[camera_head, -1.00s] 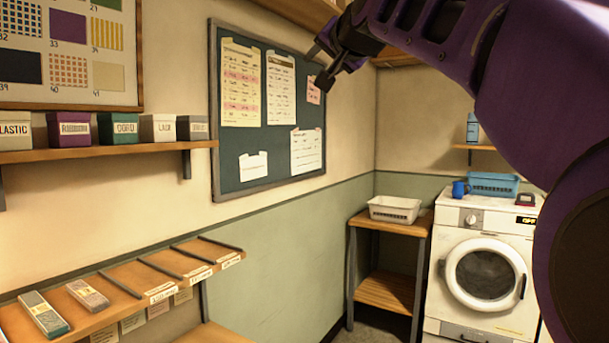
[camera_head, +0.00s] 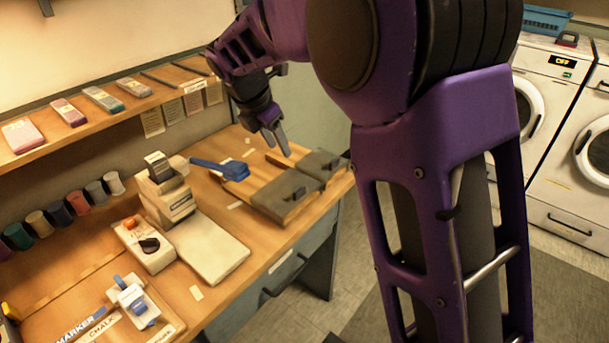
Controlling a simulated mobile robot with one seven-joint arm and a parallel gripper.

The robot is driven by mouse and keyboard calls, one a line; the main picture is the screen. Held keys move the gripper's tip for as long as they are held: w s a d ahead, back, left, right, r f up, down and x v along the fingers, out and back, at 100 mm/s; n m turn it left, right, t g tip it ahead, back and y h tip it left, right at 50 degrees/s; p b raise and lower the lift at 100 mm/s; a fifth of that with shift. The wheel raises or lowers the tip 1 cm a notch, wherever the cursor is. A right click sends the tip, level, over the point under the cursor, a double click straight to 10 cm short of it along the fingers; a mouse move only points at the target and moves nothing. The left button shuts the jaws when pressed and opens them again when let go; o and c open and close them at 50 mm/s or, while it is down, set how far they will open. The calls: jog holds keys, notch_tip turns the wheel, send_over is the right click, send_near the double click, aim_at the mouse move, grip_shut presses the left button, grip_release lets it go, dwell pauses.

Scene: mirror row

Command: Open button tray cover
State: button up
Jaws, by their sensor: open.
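Two low trays with flat grey covers sit side by side on the wooden workbench (camera_head: 215,240). I cannot read any label that tells which is the button tray. My gripper (camera_head: 275,142) is open and empty. It points down above the bench, behind and to the left of the farther cover in the picture, and appears apart from both covers. What lies inside the trays is hidden.
A blue-handled brush (camera_head: 220,169) lies left of the trays. A beige device (camera_head: 165,190) and a pale flat board (camera_head: 205,250) stand further left. A shelf (camera_head: 100,113) with several small boxes runs above the bench. Washing machines (camera_head: 540,95) stand at right.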

jog(key=b, duration=0.2)
send_near(299, 189)
jog(key=shift+n, duration=0.4)
jog(key=x, duration=0.9)
jog(key=shift+f, duration=0.1)
grip_shut()
dwell(0.7)
